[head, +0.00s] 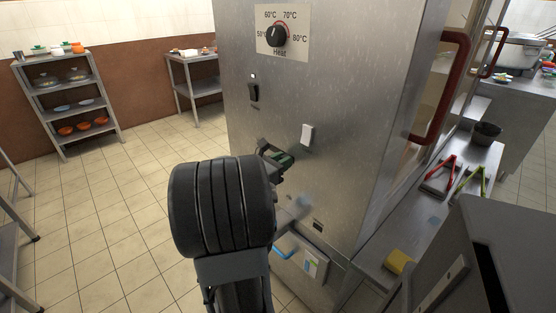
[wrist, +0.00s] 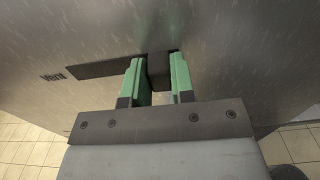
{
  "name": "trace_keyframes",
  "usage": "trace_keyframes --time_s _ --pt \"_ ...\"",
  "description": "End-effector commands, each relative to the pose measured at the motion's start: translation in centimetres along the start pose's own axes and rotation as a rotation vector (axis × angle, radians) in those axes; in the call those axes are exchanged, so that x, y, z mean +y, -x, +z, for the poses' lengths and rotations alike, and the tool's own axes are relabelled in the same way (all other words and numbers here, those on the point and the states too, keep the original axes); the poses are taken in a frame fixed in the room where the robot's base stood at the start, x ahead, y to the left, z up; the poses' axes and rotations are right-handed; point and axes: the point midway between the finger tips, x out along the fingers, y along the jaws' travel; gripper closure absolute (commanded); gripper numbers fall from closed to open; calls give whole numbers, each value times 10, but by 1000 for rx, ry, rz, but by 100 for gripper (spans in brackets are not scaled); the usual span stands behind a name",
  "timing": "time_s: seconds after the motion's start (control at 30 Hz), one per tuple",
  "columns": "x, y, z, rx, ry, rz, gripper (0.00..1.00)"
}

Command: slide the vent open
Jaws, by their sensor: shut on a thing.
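The vent slider is a dark strip (wrist: 105,66) on the side of a steel cabinet (head: 340,130), next to a small label that seems to read "Vent". A dark block-like knob (wrist: 158,68) stands out from the strip's right end in the wrist view. My gripper (wrist: 157,75) has green-lined fingers, one on each side of the knob, and is shut on it. The strip shows to the left of the knob. In the head view my gripper (head: 279,156) is against the cabinet side, and my wrist and fingers mostly hide the vent there.
Above are a heat dial (head: 277,35) and a black rocker switch (head: 253,91). A white switch (head: 307,134) is close right of my gripper. A red door handle (head: 440,85) and a counter with tongs (head: 440,175) are further right.

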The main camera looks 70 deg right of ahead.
Motion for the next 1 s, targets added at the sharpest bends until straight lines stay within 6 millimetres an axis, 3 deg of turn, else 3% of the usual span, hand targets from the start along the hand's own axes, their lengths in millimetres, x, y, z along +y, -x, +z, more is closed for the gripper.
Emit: trace_keyframes --time_s 0.07,0.1,0.37,0.73,1.0 --pt "-4 0 -2 1 3 -13 100" --pt "-4 0 -2 1 3 -13 76" --pt "-2 0 -2 1 3 -8 51" --pt "0 10 -1 2 3 -2 51" --pt "0 61 1 1 3 2 51"
